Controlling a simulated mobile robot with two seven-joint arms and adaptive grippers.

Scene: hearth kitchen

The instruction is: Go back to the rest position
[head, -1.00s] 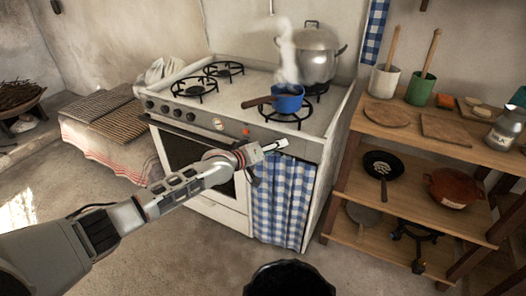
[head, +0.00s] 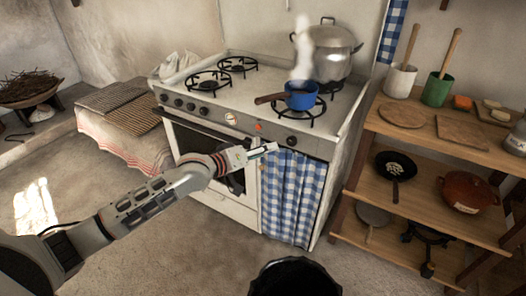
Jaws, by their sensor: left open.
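My left gripper (head: 268,151) is in front of the stove's front edge, near the control knobs, with nothing in its fingers. Its arm comes in from the lower left. The white stove (head: 218,200) stands against the back wall. A small blue saucepan (head: 301,97) with a brown handle sits on the front right burner and gives off steam. My right gripper does not show.
A large lidded metal pot (head: 333,55) stands on the back right burner. A wooden shelf (head: 412,140) with boards, pots and a pan is on the right. A cloth-covered bench (head: 115,133) is on the left. A dark round object (head: 293,277) is at the bottom. Floor is clear at lower left.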

